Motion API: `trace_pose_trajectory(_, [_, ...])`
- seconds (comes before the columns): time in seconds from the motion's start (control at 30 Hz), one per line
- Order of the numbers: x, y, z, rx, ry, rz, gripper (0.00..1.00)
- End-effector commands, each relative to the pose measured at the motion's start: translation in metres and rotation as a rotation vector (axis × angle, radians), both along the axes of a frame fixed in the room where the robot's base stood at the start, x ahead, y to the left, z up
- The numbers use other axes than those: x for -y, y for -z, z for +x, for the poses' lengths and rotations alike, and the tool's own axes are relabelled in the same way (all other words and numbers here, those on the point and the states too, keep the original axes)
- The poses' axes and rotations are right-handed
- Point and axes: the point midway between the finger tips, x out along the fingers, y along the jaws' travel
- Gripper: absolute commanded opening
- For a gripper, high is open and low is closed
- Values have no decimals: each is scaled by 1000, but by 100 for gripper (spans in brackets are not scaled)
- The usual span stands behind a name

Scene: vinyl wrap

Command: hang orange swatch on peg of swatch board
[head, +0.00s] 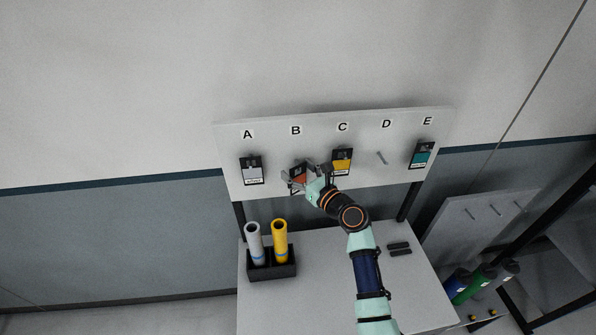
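The swatch board (361,182) is a pale panel with labels A to E along its top. The orange swatch (299,177) is below label B and looks tilted compared with the other swatches. My gripper (302,174) is at the orange swatch, overlapping it from the right. The picture is too small to show whether its fingers are closed on the swatch or apart. The peg under B is hidden behind the swatch and gripper. Whether the swatch is on that peg cannot be told. The peg under D (381,158) is bare.
A grey swatch (251,169) hangs under A, a yellow swatch (342,161) under C, close right of my gripper, and a teal swatch (422,154) under E. A black holder (272,271) with grey and yellow rolls stands on the table (315,300). Two dark bars (399,249) lie right of my arm.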

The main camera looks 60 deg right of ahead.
Motion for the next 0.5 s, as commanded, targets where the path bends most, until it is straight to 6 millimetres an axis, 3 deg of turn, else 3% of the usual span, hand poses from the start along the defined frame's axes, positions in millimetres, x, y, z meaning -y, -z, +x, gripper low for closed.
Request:
trace_pose_trajectory(0.37, [-1, 0, -2, 0, 0, 0, 90])
trace_pose_trajectory(0.5, [-7, 1, -18, 0, 2, -1, 90])
